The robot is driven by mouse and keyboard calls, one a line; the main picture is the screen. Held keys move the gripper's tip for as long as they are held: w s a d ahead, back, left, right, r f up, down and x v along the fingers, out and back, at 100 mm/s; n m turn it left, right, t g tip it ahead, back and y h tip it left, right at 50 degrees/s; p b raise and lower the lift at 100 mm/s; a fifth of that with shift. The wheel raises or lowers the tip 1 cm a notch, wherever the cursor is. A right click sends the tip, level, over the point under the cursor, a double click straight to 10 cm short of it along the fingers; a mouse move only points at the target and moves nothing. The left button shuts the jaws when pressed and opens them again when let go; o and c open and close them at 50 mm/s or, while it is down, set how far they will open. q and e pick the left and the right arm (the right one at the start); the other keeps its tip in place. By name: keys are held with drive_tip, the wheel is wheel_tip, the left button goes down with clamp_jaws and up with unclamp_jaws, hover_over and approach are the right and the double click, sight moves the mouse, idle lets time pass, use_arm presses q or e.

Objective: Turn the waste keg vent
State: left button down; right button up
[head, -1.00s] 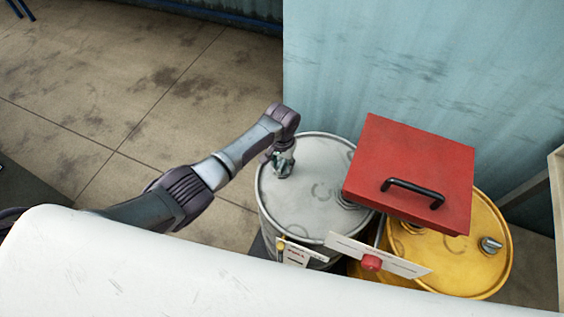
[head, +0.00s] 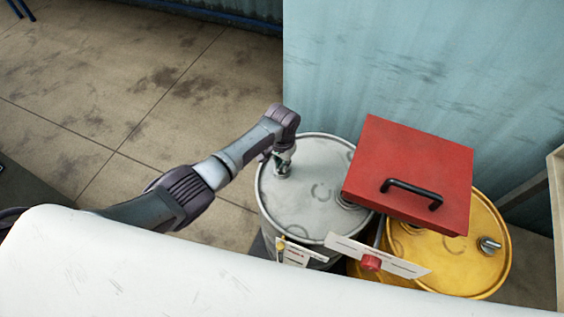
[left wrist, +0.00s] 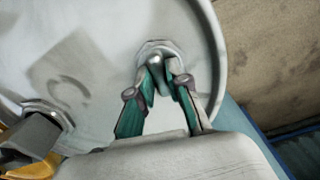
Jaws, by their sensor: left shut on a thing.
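The waste keg is a grey-white steel drum (head: 310,212) in the head view, with its lid filling much of the left wrist view (left wrist: 85,65). Its vent is a small metal fitting near the lid's rim; in the left wrist view the vent (left wrist: 154,60) shows between my fingertips. My left gripper (head: 284,170) points down at the vent on the left side of the lid. In the left wrist view its green fingers (left wrist: 159,74) are shut on the vent. The fingers partly hide the vent. My right gripper is in neither view.
A red box lid with a black handle (head: 412,190) overhangs the grey drum's right side. A yellow drum (head: 465,255) with a metal cap (head: 490,245) stands to the right. A white label plate with a red knob (head: 371,263) is in front. A blue wall (head: 430,65) stands behind.

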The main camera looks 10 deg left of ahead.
use_arm(q)
drive_tip(key=m, duration=0.3)
drive_tip(key=shift+m, duration=0.4)
drive_tip(key=m, duration=0.4)
drive_tip(key=shift+p, duration=0.4)
drive_tip(key=m, duration=0.4)
drive_tip(key=shift+m, duration=2)
drive_tip(key=c, duration=1.1)
unclamp_jaws()
drive_tip(key=shift+r, duration=0.1)
